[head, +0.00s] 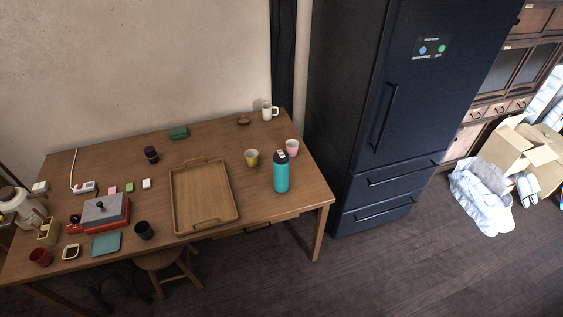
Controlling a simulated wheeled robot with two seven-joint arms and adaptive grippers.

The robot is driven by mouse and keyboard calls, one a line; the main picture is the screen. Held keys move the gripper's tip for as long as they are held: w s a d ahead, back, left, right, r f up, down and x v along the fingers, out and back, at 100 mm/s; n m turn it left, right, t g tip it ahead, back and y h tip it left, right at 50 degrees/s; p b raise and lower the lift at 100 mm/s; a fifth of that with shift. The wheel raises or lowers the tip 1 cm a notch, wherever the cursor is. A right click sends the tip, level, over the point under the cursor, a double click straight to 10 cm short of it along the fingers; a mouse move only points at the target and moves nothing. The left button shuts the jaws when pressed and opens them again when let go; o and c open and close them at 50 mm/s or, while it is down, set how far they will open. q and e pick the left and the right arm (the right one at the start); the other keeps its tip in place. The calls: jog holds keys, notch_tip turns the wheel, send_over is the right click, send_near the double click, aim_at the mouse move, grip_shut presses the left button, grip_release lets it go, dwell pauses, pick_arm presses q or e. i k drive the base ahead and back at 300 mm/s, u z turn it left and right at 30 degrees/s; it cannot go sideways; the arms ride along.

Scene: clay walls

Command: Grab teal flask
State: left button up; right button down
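The teal flask (281,175) stands upright near the right end of the wooden table (258,205), close to its front edge. It has a dark lid with a light patch on top. A yellow mug (251,158) is to its left, and a pink cup (292,147) is just behind it to the right. Neither of my grippers shows in the head view.
An empty wooden tray (203,196) lies left of the flask. A white mug (268,111) stands at the back right. A dark fridge (400,100) stands right of the table. A stool (165,262) is under the front edge. Small items crowd the left end.

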aim_at(280, 167)
jog(key=z, duration=0.1)
jog(key=k, duration=0.45)
jog(key=u, duration=1.05)
jog(key=i, duration=1.05)
jog(key=z, duration=0.5)
